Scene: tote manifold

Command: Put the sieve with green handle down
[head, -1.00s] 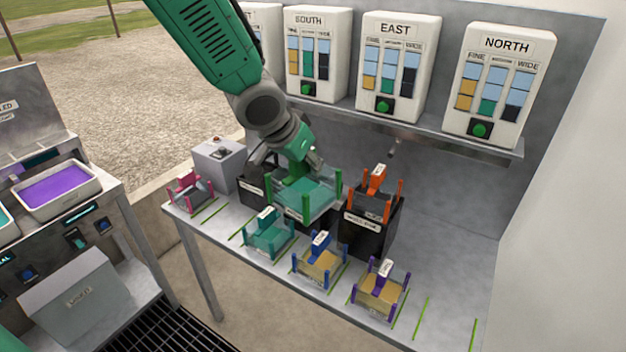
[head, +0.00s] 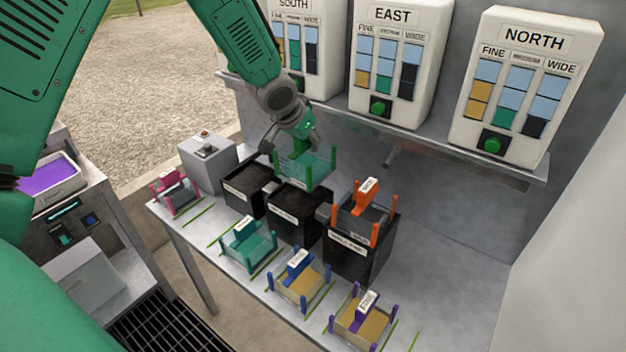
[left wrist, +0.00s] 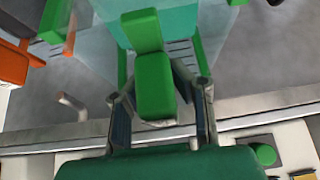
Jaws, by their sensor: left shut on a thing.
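The sieve with green handle (head: 318,168) has green corner posts and a teal tray. It is held in the air above the back of the middle black bin, close to the wall side. My left gripper (head: 292,146) is shut on its green handle. In the left wrist view the two fingers of the gripper (left wrist: 162,105) close around the green handle (left wrist: 153,78), with the teal tray beyond it. My right gripper is not seen in the head view.
Black bins stand in a row; an orange-post sieve (head: 365,215) sits on the right one (head: 345,255). Teal (head: 248,243), blue (head: 299,283), purple (head: 362,320) and pink (head: 174,192) sieves stand on the table. Dispensers, including NORTH (head: 520,90), hang above. A grey box (head: 208,163) stands left.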

